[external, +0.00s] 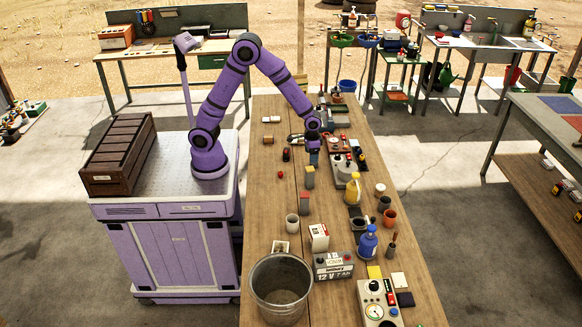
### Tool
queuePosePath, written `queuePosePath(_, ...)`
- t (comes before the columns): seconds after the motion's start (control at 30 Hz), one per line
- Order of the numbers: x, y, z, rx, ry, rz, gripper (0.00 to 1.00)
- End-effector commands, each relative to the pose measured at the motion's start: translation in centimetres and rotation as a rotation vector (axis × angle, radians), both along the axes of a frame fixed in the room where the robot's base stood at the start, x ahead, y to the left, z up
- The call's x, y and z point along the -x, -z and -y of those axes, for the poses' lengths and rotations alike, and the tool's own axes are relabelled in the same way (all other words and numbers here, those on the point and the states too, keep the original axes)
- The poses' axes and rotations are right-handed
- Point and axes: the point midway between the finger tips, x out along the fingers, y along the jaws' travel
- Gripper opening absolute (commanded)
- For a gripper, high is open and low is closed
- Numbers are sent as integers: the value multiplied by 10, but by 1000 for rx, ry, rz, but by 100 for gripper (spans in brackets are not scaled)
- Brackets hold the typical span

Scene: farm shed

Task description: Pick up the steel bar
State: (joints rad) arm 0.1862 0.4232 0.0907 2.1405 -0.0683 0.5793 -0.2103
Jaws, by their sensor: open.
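My gripper (314,154) hangs at the end of my purple arm, over the middle of the long wooden table (268,210). It points down, and its fingers are small and dark here. It is open, and I see nothing held in it. I cannot pick out the steel bar for certain at this size. A small grey upright block with an orange top (309,177) stands just in front of the gripper.
A yellow bottle (352,190), a blue bottle (368,243), a car battery (333,266) and a metal bucket (280,288) crowd the table's right side and near end. A gauge box (377,303) sits at the near right. The table's left strip is mostly clear.

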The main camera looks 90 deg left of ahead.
Motion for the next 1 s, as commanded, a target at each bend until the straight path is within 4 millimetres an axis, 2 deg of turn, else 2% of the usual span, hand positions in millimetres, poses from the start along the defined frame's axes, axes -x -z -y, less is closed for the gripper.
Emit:
queuePosePath(0.3, 1, 44, 0, -1, -1, -5, 73)
queuePosePath(0.57, 1, 61, -1, 0, -1, -4, 73)
queuePosePath(0.8, 3, 94, -4, 0, -1, -4, 73)
queuePosePath(1.0, 3, 107, -4, -1, -1, -2, 73)
